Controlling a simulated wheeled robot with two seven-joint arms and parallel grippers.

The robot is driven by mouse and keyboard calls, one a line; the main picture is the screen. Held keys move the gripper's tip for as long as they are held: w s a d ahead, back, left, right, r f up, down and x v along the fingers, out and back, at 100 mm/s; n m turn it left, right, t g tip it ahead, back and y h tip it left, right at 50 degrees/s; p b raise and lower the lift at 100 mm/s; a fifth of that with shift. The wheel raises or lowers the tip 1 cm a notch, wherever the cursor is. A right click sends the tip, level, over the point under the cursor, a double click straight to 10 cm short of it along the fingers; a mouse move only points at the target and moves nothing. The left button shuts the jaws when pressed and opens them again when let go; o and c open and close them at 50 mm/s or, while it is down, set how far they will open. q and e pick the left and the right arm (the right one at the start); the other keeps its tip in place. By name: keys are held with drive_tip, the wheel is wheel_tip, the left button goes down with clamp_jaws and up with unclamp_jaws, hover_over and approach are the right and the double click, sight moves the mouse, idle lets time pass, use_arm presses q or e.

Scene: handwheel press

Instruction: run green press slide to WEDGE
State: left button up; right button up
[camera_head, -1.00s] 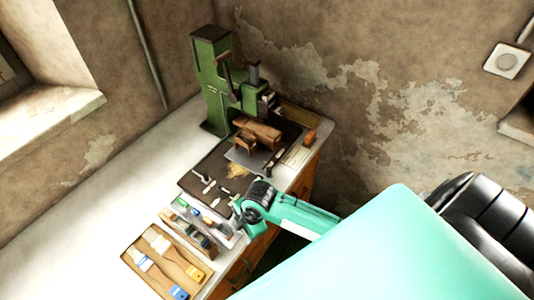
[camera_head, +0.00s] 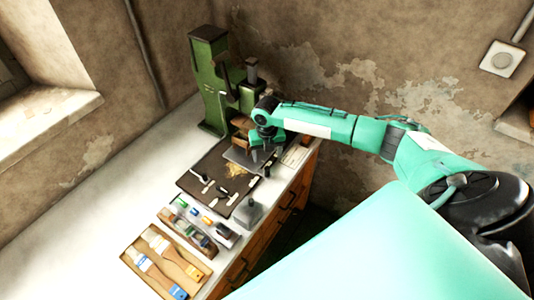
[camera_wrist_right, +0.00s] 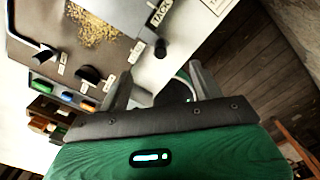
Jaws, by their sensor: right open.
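The green press (camera_head: 208,85) stands upright at the back of the bench in the head view. Its dark crank arm (camera_head: 225,78) and upper parts show. My right gripper (camera_head: 264,153) is open, pointing down in front of the press, above the front part of the bench. In the right wrist view my open gripper (camera_wrist_right: 162,88) has a dark rounded thing beyond its fingers. A white tag (camera_wrist_right: 159,14) there seems to read JACK. I cannot read WEDGE anywhere. My left gripper is out of view.
A dark mat (camera_head: 190,184) holds small labelled tools and yellowish shavings. A grey block with a knob (camera_head: 248,213), a tray of small coloured items (camera_head: 167,214) and a brush tray (camera_head: 127,258) lie nearer. The bench's left side is clear.

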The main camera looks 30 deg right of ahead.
sight(267, 168)
wheel_tip(267, 168, down, 10)
drive_tip(key=b, duration=0.7)
drive_tip(key=shift+r, duration=0.1)
drive_tip(key=shift+c, duration=0.3)
